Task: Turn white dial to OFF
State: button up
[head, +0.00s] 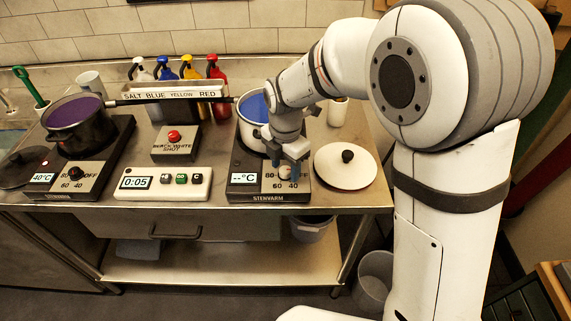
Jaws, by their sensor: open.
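The white dial (284,170) is on the front panel of the right hot plate (246,186), in the head view. Markings 80, 60 and 40 show around it; the OFF mark is hidden behind my gripper. The display (243,179) beside it reads "--°C". My gripper (288,175) is open and points down at the dial, with its fingers around or just above it; I cannot tell whether they touch. A white pot (246,132) with blue liquid stands on this hot plate, partly behind my arm.
A left hot plate (95,180) with a black dial holds a dark pot (80,135) of purple liquid. A timer (165,184) and a red button box (175,143) stand between the plates. A white lid (345,168) lies right of my gripper. Several bottles stand behind.

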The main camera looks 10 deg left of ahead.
aim_at(286, 169)
jog(key=shift+r, duration=0.1)
notch_tip(286, 169, up, 8)
jog(key=shift+f, duration=0.2)
jog(key=shift+d, duration=0.1)
dwell(0.4)
jog(key=s+d+m+t, duration=0.1)
jog(key=s+d+m, duration=0.3)
jog(key=d+m, duration=0.5)
jog(key=s+d+r+m+t, duration=0.1)
jog(key=s+d+m, duration=0.4)
jog(key=d+m, duration=0.4)
jog(key=s+d+r+m+t, duration=0.1)
jog(key=s+d+m, duration=0.4)
jog(key=d+m, duration=0.4)
jog(key=m, duration=0.2)
jog(key=shift+s+m, duration=0.15)
jog(key=shift+m, duration=0.25)
